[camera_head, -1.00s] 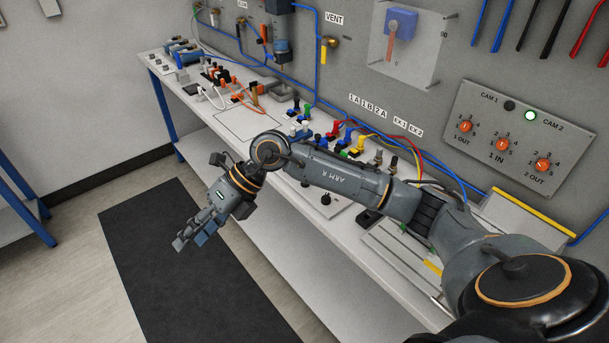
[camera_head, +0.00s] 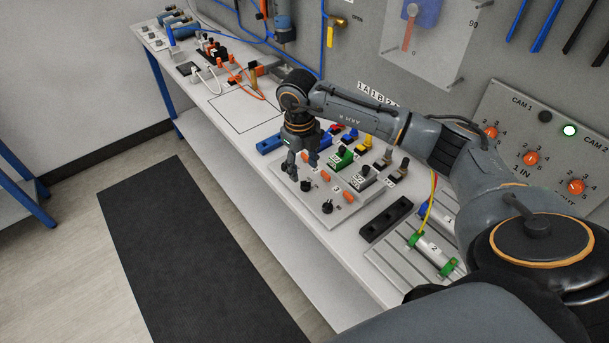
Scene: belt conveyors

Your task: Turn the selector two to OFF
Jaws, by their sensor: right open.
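A light panel (camera_head: 290,183) lies on the bench with black selector knobs and orange parts in rows. One black knob (camera_head: 306,186) sits just below and right of my right gripper, and another (camera_head: 327,207) is nearer the front edge. The knob nearest the gripper looks like selector two, but the small labels and knob positions are too small to read surely. My right gripper (camera_head: 297,170) is open and empty, pointing down over the panel's far left part, which it partly hides. I cannot tell whether it touches anything. My left gripper is not in view.
Coloured plugs and connectors (camera_head: 343,158) stand behind the panel. A black slotted block (camera_head: 386,219) and a rack with a green-ended cylinder (camera_head: 434,252) lie to its right. A wall box with orange dials (camera_head: 531,158) is behind. The bench left of the panel holds an outlined empty area (camera_head: 243,112).

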